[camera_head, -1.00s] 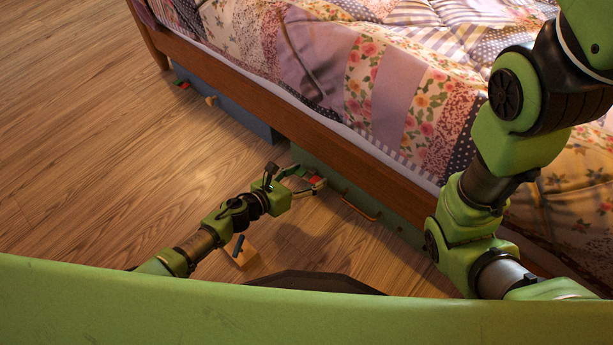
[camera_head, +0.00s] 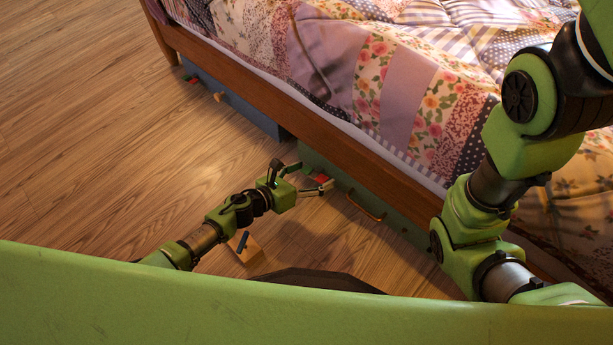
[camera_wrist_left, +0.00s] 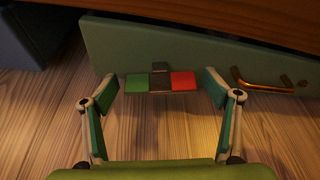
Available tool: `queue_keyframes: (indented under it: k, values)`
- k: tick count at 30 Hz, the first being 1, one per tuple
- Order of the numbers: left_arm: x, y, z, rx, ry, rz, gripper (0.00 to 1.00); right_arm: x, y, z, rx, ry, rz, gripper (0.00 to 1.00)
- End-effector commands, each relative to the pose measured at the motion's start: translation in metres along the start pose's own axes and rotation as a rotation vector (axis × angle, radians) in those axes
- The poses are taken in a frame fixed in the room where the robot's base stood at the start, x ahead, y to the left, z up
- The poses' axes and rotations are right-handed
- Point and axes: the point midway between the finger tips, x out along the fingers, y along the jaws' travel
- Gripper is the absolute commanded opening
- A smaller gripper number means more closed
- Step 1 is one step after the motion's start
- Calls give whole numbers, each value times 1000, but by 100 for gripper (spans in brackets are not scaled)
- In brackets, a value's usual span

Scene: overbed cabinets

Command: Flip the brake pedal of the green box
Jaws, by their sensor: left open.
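The green box (camera_head: 398,224) stands under the bed's side rail. Its front also shows in the left wrist view (camera_wrist_left: 205,52). On the front is the brake pedal (camera_wrist_left: 160,82), with a green pad at left, a dark middle and a red pad at right. The pedal's red part (camera_head: 321,179) shows between my fingers in the head view. My left gripper (camera_head: 306,179) is open in front of the pedal, one finger towards each end, holding nothing. I cannot tell whether a finger touches it. My right arm shows at right; its gripper is out of view.
A brass handle (camera_wrist_left: 262,84) sits on the green box, right of the pedal. A blue box (camera_head: 240,108) stands further left under the bed (camera_head: 330,150). A small wooden block (camera_head: 245,249) is on the floor beside my left arm. The wooden floor at left is clear.

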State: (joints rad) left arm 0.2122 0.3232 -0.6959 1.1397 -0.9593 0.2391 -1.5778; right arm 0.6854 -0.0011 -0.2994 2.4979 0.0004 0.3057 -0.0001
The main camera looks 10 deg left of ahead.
Motion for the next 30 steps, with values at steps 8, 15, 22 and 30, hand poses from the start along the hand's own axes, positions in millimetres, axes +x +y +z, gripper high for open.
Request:
queue_keyframes:
  k: [8,15,22,30]
  values:
    - [-35,0,-2,4,4,0,81,1,0,-1,-1,4,-2,61]
    - [-85,0,-2,0,4,0,81,1,-1,-2,-1,5,-3,61]
    - [-114,0,-1,-2,1,1,81,1,-1,-2,-1,5,-4,61]
    - [-119,0,0,-1,1,0,81,1,-1,-2,-1,5,-4,61]
